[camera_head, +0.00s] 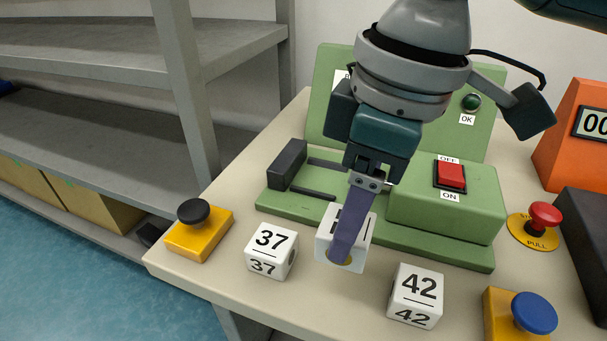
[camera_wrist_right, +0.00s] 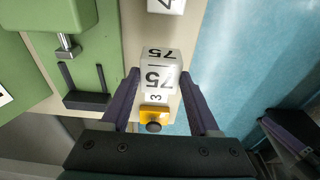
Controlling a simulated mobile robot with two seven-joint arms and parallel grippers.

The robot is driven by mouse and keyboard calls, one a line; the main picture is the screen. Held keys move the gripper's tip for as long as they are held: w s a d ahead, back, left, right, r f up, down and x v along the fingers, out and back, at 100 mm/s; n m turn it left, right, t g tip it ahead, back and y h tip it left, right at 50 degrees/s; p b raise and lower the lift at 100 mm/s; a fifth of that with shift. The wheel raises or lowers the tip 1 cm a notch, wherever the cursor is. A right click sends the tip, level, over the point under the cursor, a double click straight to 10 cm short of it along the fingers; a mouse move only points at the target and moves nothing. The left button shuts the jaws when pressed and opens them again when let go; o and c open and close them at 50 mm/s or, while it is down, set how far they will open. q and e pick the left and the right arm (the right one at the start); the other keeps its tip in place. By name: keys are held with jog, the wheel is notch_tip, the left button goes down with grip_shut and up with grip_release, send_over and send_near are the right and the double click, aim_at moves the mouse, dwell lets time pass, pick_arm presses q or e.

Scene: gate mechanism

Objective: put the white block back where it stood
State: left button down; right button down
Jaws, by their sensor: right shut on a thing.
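The white block (camera_head: 325,247) is held by my right gripper (camera_head: 342,258), whose purple finger covers much of its top and front in the head view. In the right wrist view the block (camera_wrist_right: 160,72) sits between the two purple fingers, with a number that looks like 75 on its faces. In the head view it is in front of the green machine's base, between the white block marked 37 (camera_head: 271,251) and the white block marked 42 (camera_head: 415,295). I cannot tell whether its underside touches the table.
The green machine (camera_head: 445,205) with a red switch stands behind on the beige table (camera_head: 230,295). A yellow box with a black knob (camera_head: 200,232) is at the left, one with a blue knob (camera_head: 520,315) at the right. A red stop button (camera_head: 543,217) is farther right.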

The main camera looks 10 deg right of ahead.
notch_tip(320, 180, down, 6)
jog(key=shift+f+b, duration=0.1)
jog(key=shift+b, duration=0.6)
jog(key=shift+f, duration=0.1)
jog(key=shift+c, duration=0.6)
grip_release()
